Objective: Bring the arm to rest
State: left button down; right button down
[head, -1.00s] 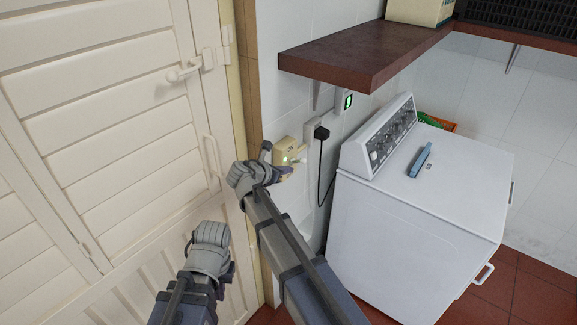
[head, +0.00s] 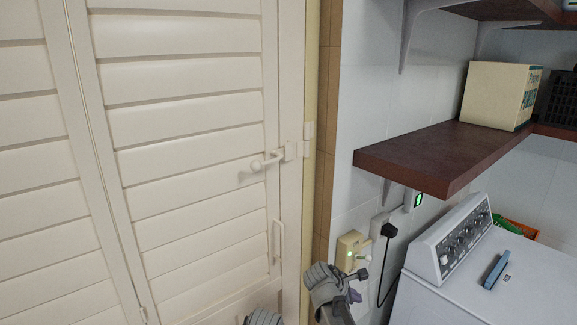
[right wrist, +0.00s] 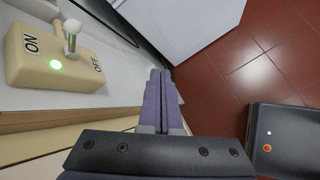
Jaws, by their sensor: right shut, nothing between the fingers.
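My right gripper (head: 354,293) is low in the head view, just below a cream wall switch (head: 347,247). In the right wrist view its purple fingers (right wrist: 160,78) are together with nothing between them. There the switch (right wrist: 30,67) is left of the fingers and apart from them, with ON and OFF marks, a lever and a lit green light. My left gripper (head: 263,318) barely shows at the bottom edge of the head view; its fingers are hidden.
A louvred cream door (head: 190,150) fills the left. A brown shelf (head: 450,155) juts from the tiled wall, with a box (head: 492,95) on it. A white washing machine (head: 500,290) stands below the shelf. A black plug (head: 389,231) sits beside the switch.

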jog(key=s+a+f+m+g+y, duration=0.2)
jog(key=s+f+m+y, duration=0.1)
jog(key=s+m, duration=0.5)
jog(key=s+a+f+m+g+y, duration=0.2)
jog(key=s+f+m+y, duration=0.15)
jog(key=s+m, duration=0.45)
jog(key=s+a+f+n+b, duration=0.1)
jog(key=s+a+f+b, duration=0.2)
jog(key=a, duration=0.2)
jog(key=s+a+f+n+b, duration=0.1)
jog(key=s+a+f+b, duration=0.2)
jog(key=a, duration=0.3)
jog(key=shift+n+g+b, duration=0.35)
jog(key=shift+n+g, duration=0.05)
jog(key=shift+h, duration=0.25)
